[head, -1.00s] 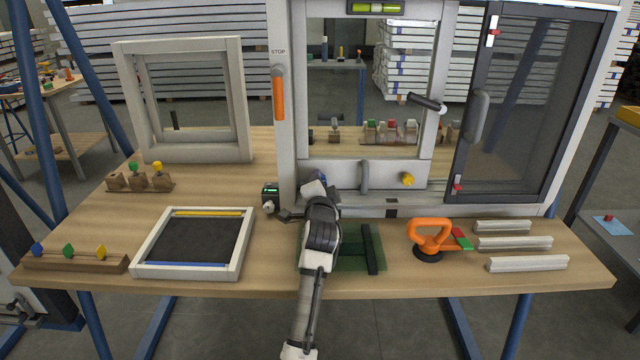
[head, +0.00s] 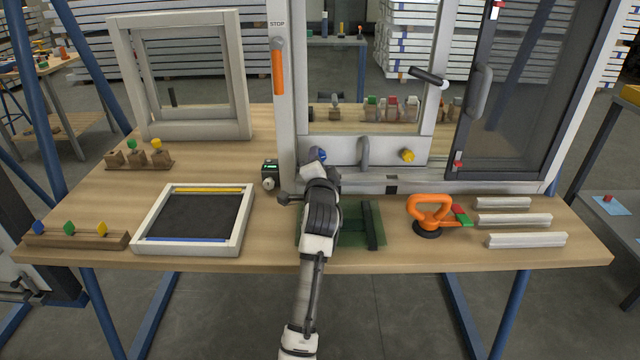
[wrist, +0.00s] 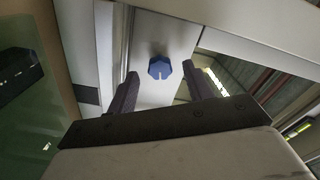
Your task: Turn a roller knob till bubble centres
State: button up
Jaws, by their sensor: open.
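A blue knob (head: 319,154) sits at the lower left of the white window frame (head: 345,150). In the wrist view the blue knob (wrist: 159,67) is faceted with a slot and lies between my fingers, apart from both. My gripper (wrist: 159,78) is open and empty, facing the knob. In the head view my gripper (head: 318,168) is just in front of the knob and partly hides it. A yellow knob (head: 407,155) sits at the lower right of the frame, with no gripper near it. The bubble level is outside the head view.
A small device with a green display (head: 270,174) stands left of my gripper. A green mat (head: 350,238) lies under my arm. An orange suction lifter (head: 428,212) and several white profiles (head: 513,219) lie to the right.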

jog(key=s+b, duration=0.1)
jog(key=s, duration=1)
jog(key=shift+s+b, duration=0.25)
jog(key=shift+b, duration=0.1)
